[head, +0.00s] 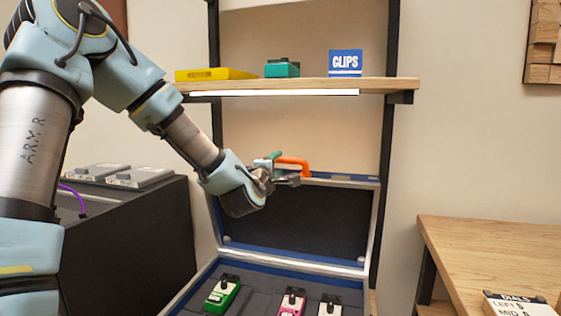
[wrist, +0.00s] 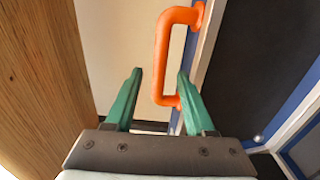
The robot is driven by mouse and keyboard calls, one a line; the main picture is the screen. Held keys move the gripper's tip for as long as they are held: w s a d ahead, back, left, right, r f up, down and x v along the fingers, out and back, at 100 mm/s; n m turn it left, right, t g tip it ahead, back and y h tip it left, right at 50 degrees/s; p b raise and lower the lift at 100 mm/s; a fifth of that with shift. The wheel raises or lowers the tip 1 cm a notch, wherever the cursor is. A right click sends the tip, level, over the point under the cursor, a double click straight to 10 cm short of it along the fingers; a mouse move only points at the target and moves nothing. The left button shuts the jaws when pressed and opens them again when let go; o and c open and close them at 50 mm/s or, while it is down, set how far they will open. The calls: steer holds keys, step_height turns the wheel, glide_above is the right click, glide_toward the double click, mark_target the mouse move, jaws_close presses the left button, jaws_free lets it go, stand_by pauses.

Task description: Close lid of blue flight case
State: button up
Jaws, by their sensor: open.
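The blue flight case (head: 191,287) stands open, with its dark-lined lid (head: 300,222) raised upright at the back. The lid's inner face also shows in the wrist view (wrist: 253,75). An orange handle (head: 294,163) sits on the lid's upper edge; in the wrist view the handle (wrist: 161,62) lies ahead of and between my finger tips, toward the right finger. My gripper (head: 277,168) is at the lid's top edge, with green fingers. In the wrist view my gripper (wrist: 160,85) is open, and I cannot tell whether the right finger touches the handle.
A wooden shelf (head: 300,86) with a yellow box, a teal pedal and a CLIPS box is just above my gripper. Green (head: 222,292), pink (head: 291,302) and white (head: 330,305) pedals lie in the case. A wooden table (head: 500,250) stands right, a black cabinet (head: 135,235) left.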

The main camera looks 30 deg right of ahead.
mark_target(281, 161)
steer(key=shift+x, duration=2.35)
jaws_close()
